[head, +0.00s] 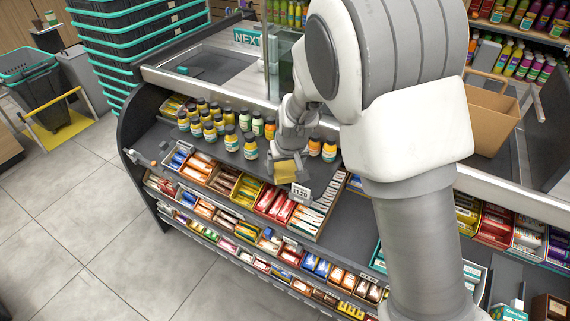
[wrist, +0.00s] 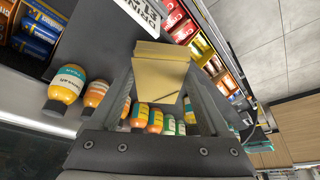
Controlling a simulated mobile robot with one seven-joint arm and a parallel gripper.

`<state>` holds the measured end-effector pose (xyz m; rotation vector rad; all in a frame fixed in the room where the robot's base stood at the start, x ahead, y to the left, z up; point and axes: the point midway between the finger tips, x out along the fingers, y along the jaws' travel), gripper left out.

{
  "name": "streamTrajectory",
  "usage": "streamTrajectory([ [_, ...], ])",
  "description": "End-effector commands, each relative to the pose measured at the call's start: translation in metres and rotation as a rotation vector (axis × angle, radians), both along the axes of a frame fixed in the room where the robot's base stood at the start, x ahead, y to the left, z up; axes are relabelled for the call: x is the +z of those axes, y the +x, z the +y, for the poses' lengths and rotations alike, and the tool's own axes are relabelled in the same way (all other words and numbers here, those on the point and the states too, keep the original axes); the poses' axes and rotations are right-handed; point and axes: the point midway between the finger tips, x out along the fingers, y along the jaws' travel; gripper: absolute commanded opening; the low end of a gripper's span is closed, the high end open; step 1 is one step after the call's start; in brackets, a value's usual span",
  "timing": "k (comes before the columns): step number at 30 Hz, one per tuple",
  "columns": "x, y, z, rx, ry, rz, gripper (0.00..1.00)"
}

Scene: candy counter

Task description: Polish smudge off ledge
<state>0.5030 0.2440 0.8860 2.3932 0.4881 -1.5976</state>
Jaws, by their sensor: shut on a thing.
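My gripper (head: 287,161) is shut on a yellow sponge or folded cloth (head: 286,173). The yellow pad also shows between the two fingers in the wrist view (wrist: 160,77). It is over the dark grey ledge (head: 222,161) of the candy counter, just behind the upper row of candy boxes. I cannot tell whether the pad touches the ledge. I see no smudge in either view; the gripper, the pad and my arm hide part of the ledge.
Several small bottles (head: 250,146) stand on the ledge to the left, and orange ones (head: 329,150) close by on the right. A price tag (head: 301,191) stands just in front of the pad. Candy boxes (head: 245,188) line the front.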

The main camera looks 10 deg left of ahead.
Motion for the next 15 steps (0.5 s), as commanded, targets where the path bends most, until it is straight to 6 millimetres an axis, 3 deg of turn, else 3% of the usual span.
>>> streamTrajectory([
  [15,-0.0036,-0.0001,0.0001,0.001,0.000,0.000,0.36],
])
